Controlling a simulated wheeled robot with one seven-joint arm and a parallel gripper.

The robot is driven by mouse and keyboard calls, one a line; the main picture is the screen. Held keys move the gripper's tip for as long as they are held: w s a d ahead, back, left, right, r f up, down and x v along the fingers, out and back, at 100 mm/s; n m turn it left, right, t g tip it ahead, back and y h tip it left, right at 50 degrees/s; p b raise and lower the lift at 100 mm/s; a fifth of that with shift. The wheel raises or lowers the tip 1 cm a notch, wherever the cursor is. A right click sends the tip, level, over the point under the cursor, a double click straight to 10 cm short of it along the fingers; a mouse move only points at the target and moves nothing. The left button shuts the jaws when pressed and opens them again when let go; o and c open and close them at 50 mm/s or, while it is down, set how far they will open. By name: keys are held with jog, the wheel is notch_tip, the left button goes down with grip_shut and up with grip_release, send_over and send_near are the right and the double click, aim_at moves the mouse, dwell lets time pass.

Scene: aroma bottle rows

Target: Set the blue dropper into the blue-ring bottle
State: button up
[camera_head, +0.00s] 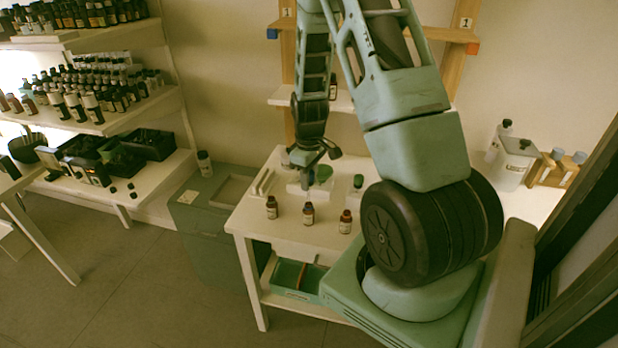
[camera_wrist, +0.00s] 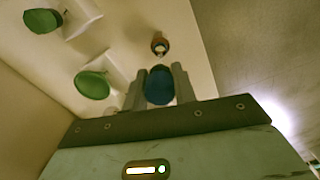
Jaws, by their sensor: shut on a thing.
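My gripper (camera_wrist: 160,80) is shut on the blue dropper (camera_wrist: 160,87), whose rounded blue top shows between the two fingers in the wrist view. In the head view my gripper (camera_head: 304,180) hangs over the white table, behind the row of bottles; the dropper cannot be made out there. Three small brown bottles stand upright in a row near the table's front: a left one (camera_head: 271,207), a middle one (camera_head: 308,214) and a right one (camera_head: 345,222). Their ring colours are too small to tell. One brown bottle (camera_wrist: 160,45) shows just beyond the fingertips, apart from the dropper.
Two green-topped pieces on white holders, one near (camera_wrist: 92,84) and one far (camera_wrist: 42,20), stand on the white table (camera_head: 255,222). A green bin (camera_head: 297,279) sits on the lower shelf. Shelves of bottles (camera_head: 95,75) stand at left. A white canister (camera_head: 513,163) is at right.

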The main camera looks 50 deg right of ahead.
aim_at(309, 199)
jog(key=shift+f, duration=0.15)
jog(key=shift+f+b, duration=1.65)
jog(key=shift+f, duration=0.5)
jog(key=shift+f+b, duration=1.05)
jog(key=shift+f, duration=0.35)
jog(key=o, duration=0.7)
jog(key=shift+r, duration=0.1)
